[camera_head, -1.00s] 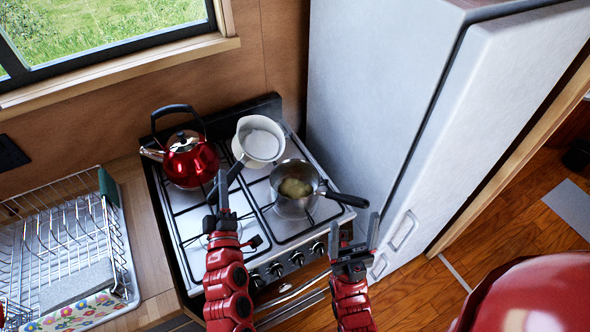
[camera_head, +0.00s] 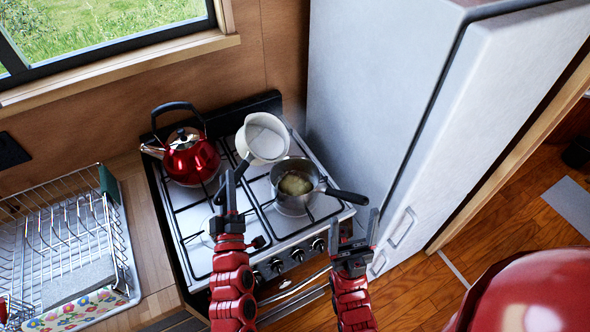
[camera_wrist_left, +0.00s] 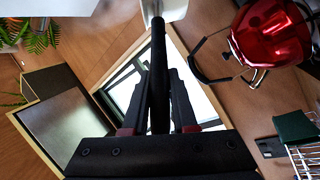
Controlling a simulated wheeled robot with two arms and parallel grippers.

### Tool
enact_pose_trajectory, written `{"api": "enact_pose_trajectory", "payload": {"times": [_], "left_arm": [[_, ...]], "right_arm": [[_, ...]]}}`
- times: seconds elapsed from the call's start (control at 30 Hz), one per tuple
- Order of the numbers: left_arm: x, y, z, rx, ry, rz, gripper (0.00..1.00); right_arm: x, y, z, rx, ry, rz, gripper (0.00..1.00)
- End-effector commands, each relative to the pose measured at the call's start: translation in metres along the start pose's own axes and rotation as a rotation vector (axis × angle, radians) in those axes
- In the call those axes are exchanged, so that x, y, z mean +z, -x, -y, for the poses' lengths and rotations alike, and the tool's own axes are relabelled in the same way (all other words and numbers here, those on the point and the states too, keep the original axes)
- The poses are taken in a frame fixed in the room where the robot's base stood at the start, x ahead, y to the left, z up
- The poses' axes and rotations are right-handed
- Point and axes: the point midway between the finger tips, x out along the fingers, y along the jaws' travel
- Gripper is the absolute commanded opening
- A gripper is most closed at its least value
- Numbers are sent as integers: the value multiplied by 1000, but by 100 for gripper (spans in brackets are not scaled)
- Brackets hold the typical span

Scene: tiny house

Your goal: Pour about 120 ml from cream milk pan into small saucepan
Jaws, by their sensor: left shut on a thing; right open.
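The cream milk pan (camera_head: 266,137) is held in the air over the back right of the stove, tilted to the right towards the small saucepan, with white liquid inside. My left gripper (camera_head: 229,190) is shut on its dark handle; the handle (camera_wrist_left: 158,75) runs between the fingers in the left wrist view. The small steel saucepan (camera_head: 315,172) stands on the front right burner, below and right of the milk pan, its black handle pointing right. Something yellowish lies in it. No stream between the pans can be made out. My right gripper (camera_head: 356,230) is open and empty in front of the stove.
A red kettle (camera_head: 186,158) stands on the back left burner; it also shows in the left wrist view (camera_wrist_left: 270,32). A dish rack (camera_head: 65,245) is on the counter at left. The tall fridge (camera_head: 385,110) closely bounds the stove's right side.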

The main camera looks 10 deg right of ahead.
Motion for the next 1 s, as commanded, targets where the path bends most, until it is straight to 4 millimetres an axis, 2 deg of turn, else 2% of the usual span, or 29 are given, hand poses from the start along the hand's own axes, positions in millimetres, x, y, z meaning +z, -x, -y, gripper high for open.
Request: {"api": "enact_pose_trajectory", "payload": {"times": [1.0], "left_arm": [[9,6,-6,52,-66,-17,0]], "right_arm": [[0,1,0,0,0,0,76]]}}
